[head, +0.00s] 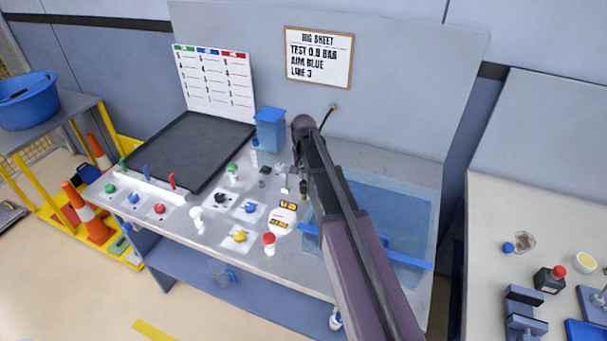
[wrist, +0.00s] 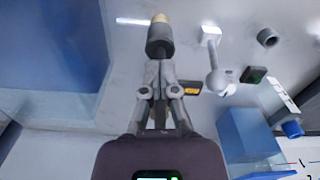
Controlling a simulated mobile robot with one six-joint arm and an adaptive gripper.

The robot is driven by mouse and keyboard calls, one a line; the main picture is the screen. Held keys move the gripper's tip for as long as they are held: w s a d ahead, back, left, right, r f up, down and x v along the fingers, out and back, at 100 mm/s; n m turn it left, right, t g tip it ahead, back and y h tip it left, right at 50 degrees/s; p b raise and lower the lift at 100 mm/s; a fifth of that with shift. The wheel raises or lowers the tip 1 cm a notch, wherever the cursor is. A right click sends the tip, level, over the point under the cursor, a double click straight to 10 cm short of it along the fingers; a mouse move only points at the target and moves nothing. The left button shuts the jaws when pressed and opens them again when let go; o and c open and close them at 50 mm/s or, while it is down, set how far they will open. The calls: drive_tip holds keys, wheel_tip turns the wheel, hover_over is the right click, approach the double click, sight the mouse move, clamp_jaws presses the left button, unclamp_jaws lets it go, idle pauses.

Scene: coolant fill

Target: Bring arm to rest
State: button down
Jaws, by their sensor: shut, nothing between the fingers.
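My arm reaches up over the right half of the bench (head: 215,248) in the head view and bends above the bench near the back panel. My gripper (wrist: 160,75) shows in the wrist view with its fingers together and nothing between them. A grey cylinder with a tan tip (wrist: 160,38) appears just beyond the fingertips. I cannot tell whether they touch it. In the head view the gripper is small and partly lost among the fittings beside the arm.
A translucent blue tank (head: 405,210) lies under and right of my arm. A blue container (head: 270,130) stands at the back, left of the arm; it also shows in the wrist view (wrist: 245,135). Coloured valves, a black tray (head: 190,150) and a wall sheet (head: 319,58) are further left and behind.

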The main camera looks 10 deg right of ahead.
drive_tip(key=shift+r, duration=0.5)
drive_tip(key=shift+p, duration=0.3)
